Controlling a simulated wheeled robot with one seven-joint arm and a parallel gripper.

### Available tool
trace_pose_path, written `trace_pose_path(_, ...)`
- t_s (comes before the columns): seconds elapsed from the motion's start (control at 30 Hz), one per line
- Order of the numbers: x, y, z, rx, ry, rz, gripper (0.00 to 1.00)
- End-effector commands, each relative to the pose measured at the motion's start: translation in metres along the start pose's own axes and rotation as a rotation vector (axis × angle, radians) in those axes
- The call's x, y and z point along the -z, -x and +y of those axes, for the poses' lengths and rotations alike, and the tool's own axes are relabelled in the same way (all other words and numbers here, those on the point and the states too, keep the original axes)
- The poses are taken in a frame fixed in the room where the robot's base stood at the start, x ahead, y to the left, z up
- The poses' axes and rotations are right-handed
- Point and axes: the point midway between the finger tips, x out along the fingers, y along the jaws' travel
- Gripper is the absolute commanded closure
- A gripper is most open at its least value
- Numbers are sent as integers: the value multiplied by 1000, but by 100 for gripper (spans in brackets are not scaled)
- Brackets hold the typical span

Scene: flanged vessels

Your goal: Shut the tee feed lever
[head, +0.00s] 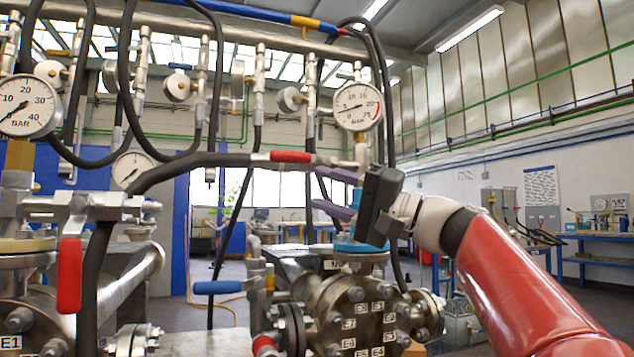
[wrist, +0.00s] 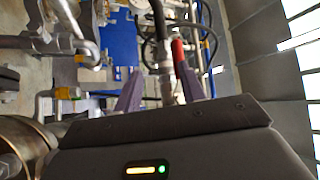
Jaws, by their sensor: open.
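A red-gripped lever (head: 290,157) sits on the tee pipework below the right-hand gauge (head: 357,107), its handle lying level and pointing left, in line with a black hose. I take it as the tee feed lever, but no label on it is readable. My gripper (head: 325,190) is open and empty, just below and right of the red handle, with its purple fingers pointing left. In the wrist view the red lever (wrist: 178,55) shows ahead of the fingers (wrist: 162,85), nearer the right one. The fingers appear apart from it; exact depth is unclear.
Another red lever (head: 69,275) hangs down at the left. A blue lever (head: 218,287) stands out level at lower middle. A flanged vessel (head: 350,310) is below my gripper. Black hoses (head: 210,160) loop around the lever.

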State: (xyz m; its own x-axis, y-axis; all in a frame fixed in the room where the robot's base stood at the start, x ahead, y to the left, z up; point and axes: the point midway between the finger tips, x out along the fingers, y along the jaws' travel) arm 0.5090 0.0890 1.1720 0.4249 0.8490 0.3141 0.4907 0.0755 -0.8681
Motion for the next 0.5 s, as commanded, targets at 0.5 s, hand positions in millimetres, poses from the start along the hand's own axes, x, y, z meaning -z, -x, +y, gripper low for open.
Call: trace_pose_path(0.5,11,-53,-28,97,6,-6,60)
